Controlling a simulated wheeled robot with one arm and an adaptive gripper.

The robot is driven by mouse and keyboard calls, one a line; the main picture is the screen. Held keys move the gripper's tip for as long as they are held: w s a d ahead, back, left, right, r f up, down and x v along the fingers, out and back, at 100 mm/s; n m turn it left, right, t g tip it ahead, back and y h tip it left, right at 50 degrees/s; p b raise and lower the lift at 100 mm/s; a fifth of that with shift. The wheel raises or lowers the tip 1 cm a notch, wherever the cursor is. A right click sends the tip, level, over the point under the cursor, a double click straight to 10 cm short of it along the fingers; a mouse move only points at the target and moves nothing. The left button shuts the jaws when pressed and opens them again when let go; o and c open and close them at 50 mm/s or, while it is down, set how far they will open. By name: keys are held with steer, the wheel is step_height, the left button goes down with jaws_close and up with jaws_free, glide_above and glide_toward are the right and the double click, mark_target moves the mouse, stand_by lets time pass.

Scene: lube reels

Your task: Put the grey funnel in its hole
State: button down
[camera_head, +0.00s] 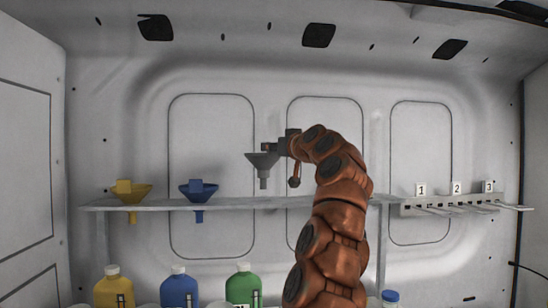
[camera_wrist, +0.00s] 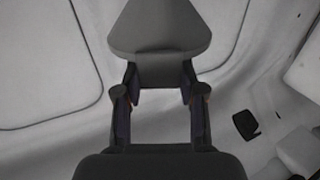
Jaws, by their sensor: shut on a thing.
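The grey funnel (camera_head: 263,160) is upright in the head view, with its spout pointing down just above the shelf (camera_head: 240,203). My gripper (camera_head: 284,146) is shut on it from the right side. In the wrist view the funnel (camera_wrist: 160,30) is at the top centre, beyond the two fingers of my gripper (camera_wrist: 160,84). The yellow funnel (camera_head: 130,191) and the blue funnel (camera_head: 199,190) sit in the shelf, with their spouts showing below it. The hole for the grey funnel cannot be made out in either view.
A rack with labels 1, 2 and 3 (camera_head: 455,204) is at the shelf's right end. Below the shelf stand yellow (camera_head: 113,290), blue (camera_head: 179,290) and green (camera_head: 243,287) bottles. A blue-capped container (camera_head: 390,299) is right of my arm. The back wall is behind the shelf.

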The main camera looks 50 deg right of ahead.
mark_target(270, 162)
steer(key=shift+f+b, duration=0.45)
steer(key=shift+b, duration=0.05)
steer(key=shift+f+b, duration=0.5)
steer(key=shift+f, duration=0.9)
steer(key=shift+f+b, duration=0.35)
steer(key=shift+b, duration=0.1)
steer(key=shift+f, duration=0.2)
steer(key=c, duration=0.7)
jaws_free()
steer(key=shift+r, duration=0.2)
